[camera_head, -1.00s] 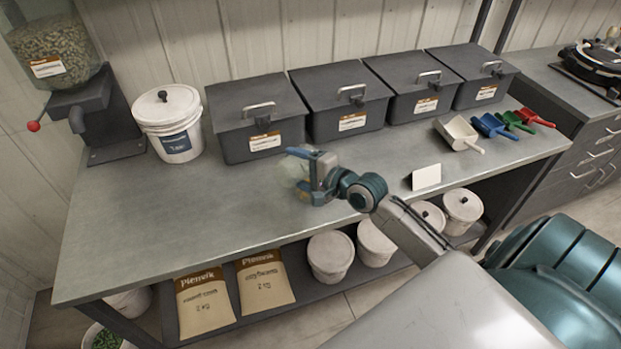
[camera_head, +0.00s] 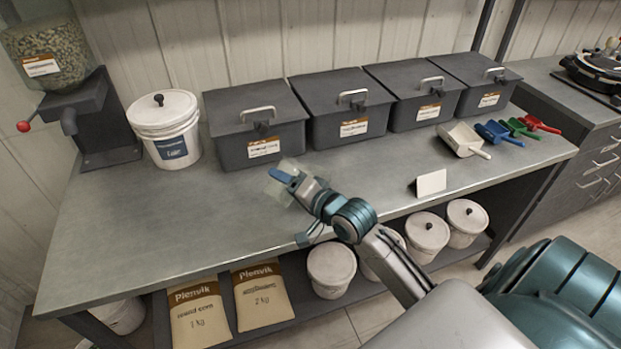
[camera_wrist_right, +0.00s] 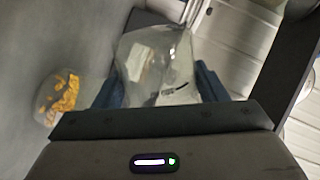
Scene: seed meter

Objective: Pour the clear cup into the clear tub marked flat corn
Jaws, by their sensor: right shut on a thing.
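My right gripper (camera_head: 290,180) is above the workbench in front of the lidded bins, its blue fingers shut on a clear cup (camera_wrist_right: 165,55). The cup is between the fingers in the right wrist view and looks tilted, with small dark marks on its wall. Its contents cannot be made out. A small round clear container (camera_wrist_right: 42,112) with orange-yellow kernels shows at the left of the wrist view, apart from the cup. Its marking cannot be read, and I cannot pick it out in the head view. My left gripper is not in view.
Several grey lidded bins (camera_head: 258,125) line the back of the bench (camera_head: 150,220). A white bucket (camera_head: 168,130) and a hopper (camera_head: 50,55) stand at left. A white card (camera_head: 431,182) and several scoops (camera_head: 463,138) are at right. The left bench top is clear.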

